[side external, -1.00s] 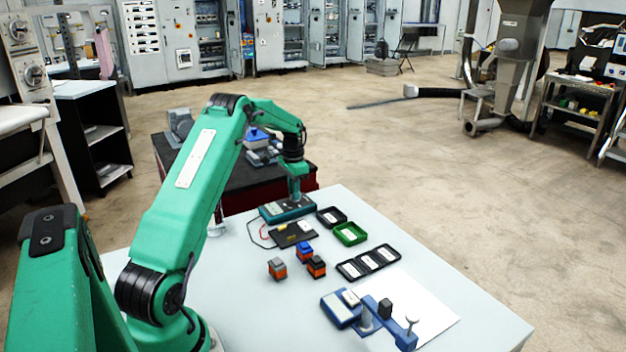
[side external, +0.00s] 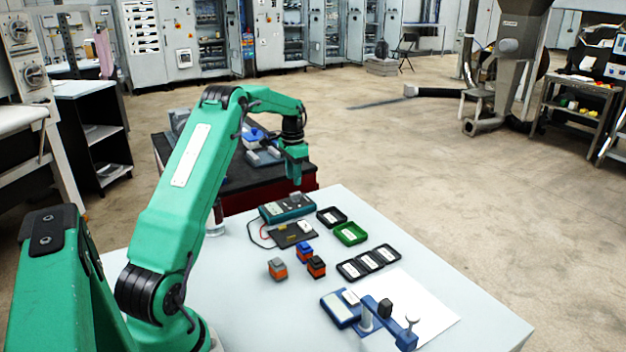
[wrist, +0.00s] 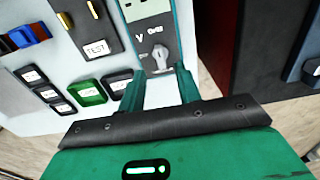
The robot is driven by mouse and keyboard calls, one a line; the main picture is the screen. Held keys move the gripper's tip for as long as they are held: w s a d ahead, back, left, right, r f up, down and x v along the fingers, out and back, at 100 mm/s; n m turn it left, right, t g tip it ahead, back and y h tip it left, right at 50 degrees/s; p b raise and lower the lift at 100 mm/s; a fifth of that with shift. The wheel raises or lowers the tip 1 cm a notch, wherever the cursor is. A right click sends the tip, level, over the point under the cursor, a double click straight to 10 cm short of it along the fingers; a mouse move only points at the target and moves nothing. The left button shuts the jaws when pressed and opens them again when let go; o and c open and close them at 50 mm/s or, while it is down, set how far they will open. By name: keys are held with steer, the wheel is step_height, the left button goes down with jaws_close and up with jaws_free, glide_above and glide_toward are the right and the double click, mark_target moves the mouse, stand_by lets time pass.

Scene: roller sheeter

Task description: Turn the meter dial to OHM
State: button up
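The teal meter (side external: 287,208) lies at the back of the white table. In the wrist view the meter's dark face (wrist: 170,14) carries a grey dial (wrist: 160,56) with small white labels around it. One label reads V at the upper left; the others are too small to read surely, and I cannot tell which mark the dial points to.
A test board (side external: 292,236) with leads lies in front of the meter. A black tray (side external: 331,217), a green tray (side external: 351,233) and several small blocks stand nearby. A blue fixture (side external: 375,322) is at the front. A dark red-sided cart (side external: 238,200) stands behind the table.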

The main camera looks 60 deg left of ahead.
steer(key=shift+r, duration=1.2)
